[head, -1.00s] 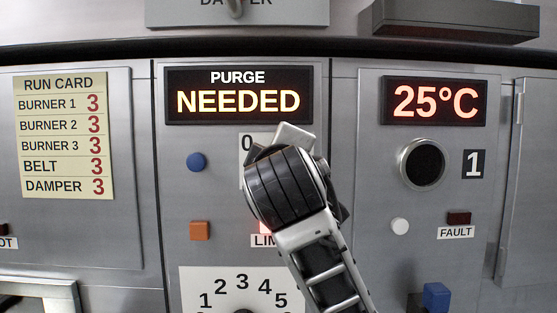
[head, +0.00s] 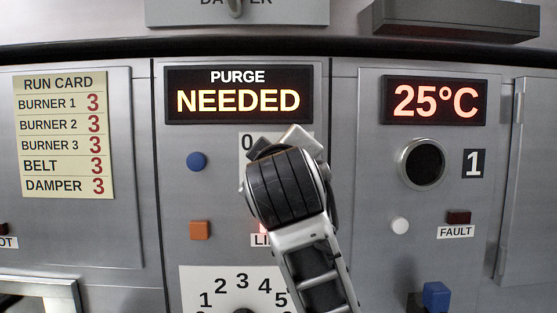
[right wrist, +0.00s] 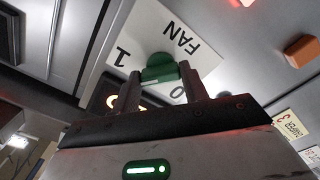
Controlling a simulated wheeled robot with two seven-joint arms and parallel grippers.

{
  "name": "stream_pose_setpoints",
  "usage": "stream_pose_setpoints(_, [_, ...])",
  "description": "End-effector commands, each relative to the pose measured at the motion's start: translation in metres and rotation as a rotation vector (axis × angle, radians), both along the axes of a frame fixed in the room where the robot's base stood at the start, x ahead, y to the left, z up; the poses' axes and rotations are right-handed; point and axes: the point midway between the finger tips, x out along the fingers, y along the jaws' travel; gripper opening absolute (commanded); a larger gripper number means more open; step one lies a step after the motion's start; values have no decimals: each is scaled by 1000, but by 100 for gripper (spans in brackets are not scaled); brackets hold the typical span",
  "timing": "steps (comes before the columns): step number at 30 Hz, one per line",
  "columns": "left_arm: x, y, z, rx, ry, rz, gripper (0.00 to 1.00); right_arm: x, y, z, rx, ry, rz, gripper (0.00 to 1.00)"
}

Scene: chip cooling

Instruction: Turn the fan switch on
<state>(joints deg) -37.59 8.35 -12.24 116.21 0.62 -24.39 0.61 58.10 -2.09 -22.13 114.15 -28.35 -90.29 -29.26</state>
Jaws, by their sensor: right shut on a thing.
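The fan switch is a green knob (right wrist: 160,68) on a white plate (right wrist: 190,62) marked FAN, 0 and 1 in the right wrist view. My right gripper (right wrist: 162,82) has one finger on each side of the knob and is shut on it. In the head view my right gripper (head: 284,145) covers the knob and most of the white plate (head: 247,142), leaving the 0 in sight. My left gripper is not in view.
A display (head: 238,96) above reads PURGE NEEDED. A blue button (head: 196,161) and an orange button (head: 200,230) sit left of my gripper. A numbered dial plate (head: 230,283) is below. A 25°C display (head: 434,102) is at right.

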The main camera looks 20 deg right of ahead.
Motion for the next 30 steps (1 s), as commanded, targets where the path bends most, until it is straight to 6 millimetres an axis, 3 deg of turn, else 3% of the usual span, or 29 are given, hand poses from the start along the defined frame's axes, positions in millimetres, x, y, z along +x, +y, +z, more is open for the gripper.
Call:
stream_pose_setpoints(2, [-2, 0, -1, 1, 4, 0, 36, 0, 1, -1, 6, 2, 3, 21])
stream_pose_setpoints(3, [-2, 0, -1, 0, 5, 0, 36, 0, 1, -1, 6, 2, 3, 52])
stream_pose_setpoints(5, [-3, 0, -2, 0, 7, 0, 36, 0, 1, -1, 4, 1, 2, 65])
stream_pose_setpoints(17, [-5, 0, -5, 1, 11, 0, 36, -8, 3, 0, 1, -2, 2, 65])
stream_pose_setpoints(23, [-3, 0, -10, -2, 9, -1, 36, -44, 14, -1, 4, -5, 6, 65])
stream_pose_setpoints(30, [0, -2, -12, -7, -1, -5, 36, -102, 31, -1, 4, -6, 7, 65])
